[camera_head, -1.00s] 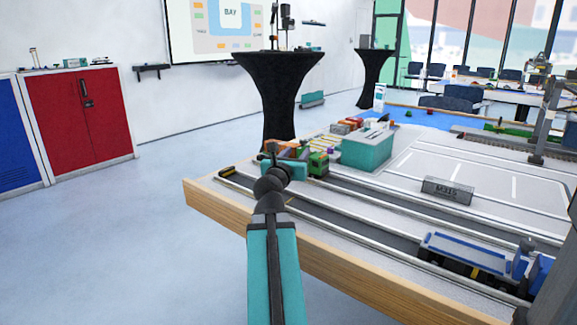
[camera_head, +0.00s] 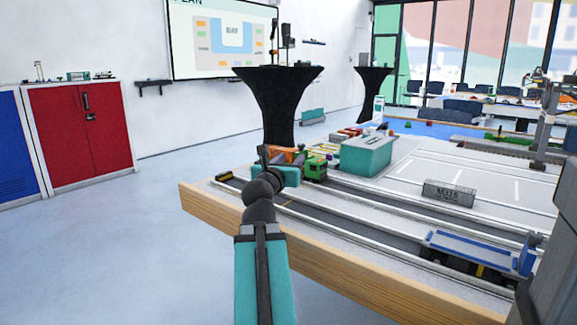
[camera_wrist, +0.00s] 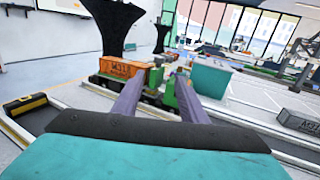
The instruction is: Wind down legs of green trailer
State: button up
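A green vehicle (camera_head: 314,168) stands on the far left part of the table, beyond my gripper. In the wrist view an orange container (camera_wrist: 120,69) marked M318 sits on a low base with dark wheels, beside green parts (camera_wrist: 186,98). I cannot tell which green part is the trailer, and its legs cannot be made out. My gripper (camera_wrist: 158,85) has its two grey-purple fingers apart, with nothing visibly held between them. The fingers overlap the green parts in the picture; I cannot tell whether they touch. In the head view my gripper (camera_head: 265,158) is above the table's left end.
The table (camera_head: 330,262) has long rails along its near side. A teal box (camera_head: 366,157) and a grey M315 container (camera_head: 449,193) stand on it. A blue flatbed vehicle (camera_head: 472,254) is at near right. A black-and-yellow stop (camera_wrist: 25,103) lies at left. A black-draped table (camera_head: 280,105) stands behind.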

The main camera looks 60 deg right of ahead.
aim_at(301, 146)
dwell(0.3)
jog(key=shift+w+d+r+m+g+p, duration=0.25)
jog(key=shift+w+d+m+g+p, duration=0.5)
jog(key=shift+p, duration=1.35)
jog(key=shift+w+d+r+m+g+p, duration=0.35)
jog(key=shift+g+p, duration=0.55)
jog(key=shift+p, duration=1.15)
jog(key=shift+w+d+r+m+g+p, duration=0.1)
jog(key=shift+w+d+m+g+p, duration=0.5)
jog(key=shift+p, duration=1.5)
jog(key=shift+w+d+g, duration=0.15)
jog(key=shift+w+g, duration=0.05)
jog(key=shift+g, duration=0.05)
jog(key=shift+s+d+b, duration=0.3)
jog(key=shift+d+b, duration=0.1)
jog(key=shift+d, duration=1.85)
jog(key=shift+s+d+b, duration=0.25)
jog(key=shift+d+b, duration=0.2)
jog(key=shift+d, duration=1.75)
jog(key=shift+s+d+b, duration=0.3)
jog(key=shift+d+b, duration=0.1)
jog(key=shift+d, duration=1.85)
jog(key=shift+c, duration=0.4)
